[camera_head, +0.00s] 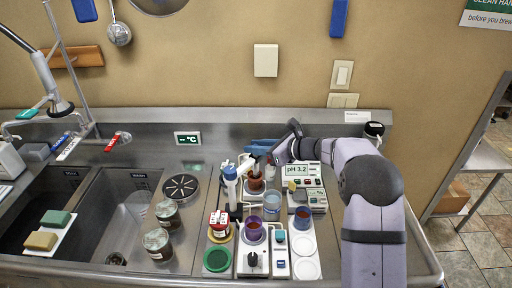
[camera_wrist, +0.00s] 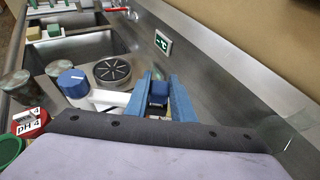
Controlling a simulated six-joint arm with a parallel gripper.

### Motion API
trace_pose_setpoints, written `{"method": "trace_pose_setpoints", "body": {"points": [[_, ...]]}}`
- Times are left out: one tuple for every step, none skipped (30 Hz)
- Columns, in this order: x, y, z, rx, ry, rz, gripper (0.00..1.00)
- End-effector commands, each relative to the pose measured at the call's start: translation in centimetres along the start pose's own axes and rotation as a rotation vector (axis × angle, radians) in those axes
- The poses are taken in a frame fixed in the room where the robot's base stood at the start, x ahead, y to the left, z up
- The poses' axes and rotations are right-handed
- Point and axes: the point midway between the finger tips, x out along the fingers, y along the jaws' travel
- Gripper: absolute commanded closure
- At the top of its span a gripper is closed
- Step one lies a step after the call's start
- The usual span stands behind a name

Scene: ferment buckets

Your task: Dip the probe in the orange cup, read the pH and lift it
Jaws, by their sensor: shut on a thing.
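The orange cup (camera_head: 256,184) stands in the back row, left of the pH meter. My gripper (camera_head: 260,158) is just above its mouth. In the wrist view, its two blue fingers (camera_wrist: 159,98) are shut on a dark blue block-like top (camera_wrist: 159,88), the probe's head. In the head view the probe's lower end goes down into the cup; its tip is hidden. The pH meter (camera_head: 302,186) shows "pH 3.2". The orange cup is hidden in the wrist view.
A blue-topped white post (camera_head: 230,185) stands close left of the cup. A clear beaker (camera_head: 272,204), a purple cup (camera_head: 254,230) and a blue-and-red cup (camera_head: 302,218) stand in front. Jars (camera_head: 157,243) and a sink lie to the left.

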Motion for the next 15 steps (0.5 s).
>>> {"method": "trace_pose_setpoints", "body": {"points": [[-0.5,-0.1,1.4,-0.004,-0.004,-0.002,1.00],[-0.8,-0.1,2.0,-0.004,-0.005,-0.002,1.00],[-1.1,-0.1,2.8,-0.005,-0.005,-0.003,1.00],[-1.4,-0.1,3.4,-0.006,-0.005,-0.003,1.00],[-1.6,-0.1,4.0,-0.005,-0.005,-0.003,1.00],[-1.9,-0.1,4.7,-0.004,-0.006,-0.003,1.00],[-2.0,-0.1,5.0,-0.005,-0.006,-0.003,1.00],[-2.1,-0.1,5.3,-0.004,-0.005,-0.003,1.00],[-2.2,-0.1,5.4,-0.004,-0.005,-0.002,1.00],[-2.2,-0.1,5.5,-0.003,-0.005,-0.002,1.00],[-2.2,-0.1,5.4,-0.003,-0.005,-0.002,1.00],[-2.2,-0.1,5.4,-0.003,-0.006,-0.002,1.00],[-2.2,-0.1,5.4,-0.003,-0.007,-0.002,1.00],[-2.2,-0.1,5.5,-0.003,-0.007,-0.003,1.00],[-2.2,-0.1,5.5,-0.003,-0.008,-0.003,1.00]]}}
